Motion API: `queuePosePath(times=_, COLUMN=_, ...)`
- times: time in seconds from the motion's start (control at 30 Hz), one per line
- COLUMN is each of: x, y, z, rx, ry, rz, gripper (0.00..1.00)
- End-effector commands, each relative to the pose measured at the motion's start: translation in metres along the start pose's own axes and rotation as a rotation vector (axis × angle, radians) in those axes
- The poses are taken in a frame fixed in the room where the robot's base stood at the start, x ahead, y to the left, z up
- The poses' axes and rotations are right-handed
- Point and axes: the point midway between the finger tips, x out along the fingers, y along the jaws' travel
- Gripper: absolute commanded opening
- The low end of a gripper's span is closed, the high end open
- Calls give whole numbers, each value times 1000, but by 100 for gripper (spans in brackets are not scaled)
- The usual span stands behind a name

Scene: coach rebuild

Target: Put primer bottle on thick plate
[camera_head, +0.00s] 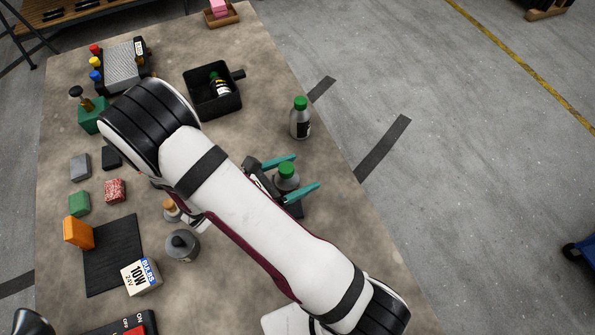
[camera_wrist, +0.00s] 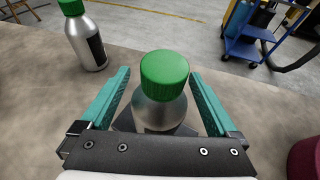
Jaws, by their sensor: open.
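My gripper (camera_head: 309,170) is open, its two teal fingers on either side of a silver bottle with a green cap (camera_head: 286,177). In the wrist view this bottle (camera_wrist: 163,98) stands upright between the fingers, with visible gaps to both. Its lower part is hidden by the gripper body. A second silver bottle with a green cap and black label (camera_head: 300,122) stands apart, near the table's right edge; it also shows in the wrist view (camera_wrist: 84,40). I cannot tell from labels which is the primer bottle. A flat black plate-like piece (camera_head: 110,265) lies lower left; I cannot confirm it is the thick plate.
A black tray (camera_head: 237,103) holds a small dark bottle (camera_head: 219,86). An orange block (camera_head: 78,232), a bulb box (camera_head: 141,277) and a grey round container (camera_head: 182,246) stand around the black piece. My arm covers the table's middle. Bare table lies right of the tray.

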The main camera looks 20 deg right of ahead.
Motion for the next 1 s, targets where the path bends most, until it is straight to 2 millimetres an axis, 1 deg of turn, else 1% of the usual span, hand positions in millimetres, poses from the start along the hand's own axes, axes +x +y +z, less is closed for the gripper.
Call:
queuePosePath(times=0.07, x=-14, y=2, z=0, rx=1, ry=0, rz=7, gripper=95)
queuePosePath(times=0.3, x=-74, y=2, z=-1, rx=2, ry=2, rz=8, gripper=95)
queuePosePath(times=0.4, x=-96, y=1, z=-1, rx=0, ry=2, rz=7, gripper=95)
queuePosePath(times=0.5, x=-110, y=1, z=0, rx=1, ry=1, rz=5, gripper=95)
queuePosePath(times=0.57, x=-115, y=0, z=1, rx=7, ry=5, rz=-2, gripper=95)
queuePosePath(times=0.63, x=-114, y=-8, z=13, rx=84, ry=43, rz=-65, gripper=95)
queuePosePath(times=0.67, x=-111, y=-16, z=23, rx=148, ry=74, rz=-117, gripper=95)
queuePosePath(times=0.73, x=-105, y=-41, z=49, rx=366, ry=171, rz=-288, gripper=95)
queuePosePath(times=0.77, x=-104, y=-55, z=61, rx=483, ry=218, rz=-381, gripper=95)
queuePosePath(times=0.8, x=-104, y=-78, z=75, rx=670, ry=287, rz=-525, gripper=95)
queuePosePath(times=0.83, x=-107, y=-94, z=84, rx=817, ry=340, rz=-638, gripper=95)
queuePosePath(times=0.87, x=-112, y=-109, z=90, rx=959, ry=386, rz=-748, gripper=95)
queuePosePath(times=0.9, x=-120, y=-125, z=95, rx=1140, ry=444, rz=-887, gripper=95)
queuePosePath(times=1.0, x=-144, y=-148, z=100, rx=1517, ry=561, rz=-1180, gripper=95)
